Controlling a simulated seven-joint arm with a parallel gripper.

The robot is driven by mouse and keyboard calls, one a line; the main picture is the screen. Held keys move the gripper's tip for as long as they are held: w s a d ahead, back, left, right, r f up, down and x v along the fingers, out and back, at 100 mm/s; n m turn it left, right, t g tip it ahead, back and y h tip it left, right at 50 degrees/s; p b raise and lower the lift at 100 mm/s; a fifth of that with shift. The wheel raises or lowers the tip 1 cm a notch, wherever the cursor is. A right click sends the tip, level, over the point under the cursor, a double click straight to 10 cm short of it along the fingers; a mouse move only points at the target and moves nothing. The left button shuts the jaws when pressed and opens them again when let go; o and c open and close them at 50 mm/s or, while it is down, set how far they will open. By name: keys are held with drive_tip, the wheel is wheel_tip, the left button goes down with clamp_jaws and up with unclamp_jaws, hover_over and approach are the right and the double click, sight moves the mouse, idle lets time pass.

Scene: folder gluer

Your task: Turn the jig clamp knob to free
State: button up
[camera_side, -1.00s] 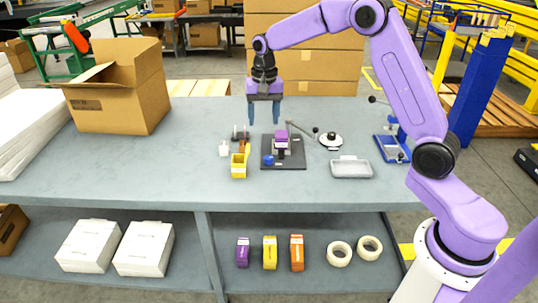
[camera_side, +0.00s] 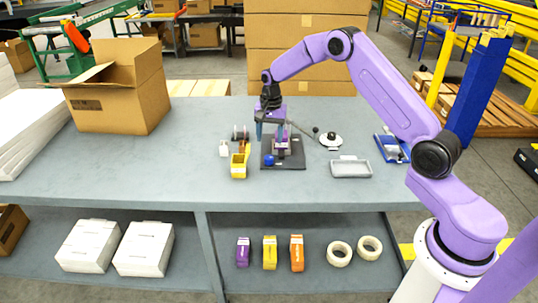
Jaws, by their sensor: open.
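The jig stands on a dark base plate (camera_side: 292,163) near the middle of the bench, with a purple part partly behind my gripper. A small blue knob (camera_side: 269,160) sits at the plate's left front; I take it to be the clamp knob, but its turn position is too small to read. My gripper (camera_side: 269,137) points down with blue fingers apart and nothing seen between them. It hovers above and slightly behind the blue knob, apart from it, and close to the purple part.
A thin lever with a dark ball end (camera_side: 315,130), a round white lidded item (camera_side: 331,140), a grey tray (camera_side: 351,168) and a blue device (camera_side: 392,148) lie right. The front bench strip is clear.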

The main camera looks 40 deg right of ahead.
sight(269, 157)
wheel_tip(269, 157, down, 8)
drive_tip(key=shift+w+a+f, duration=0.1)
idle(0.4)
drive_tip(key=c, duration=1)
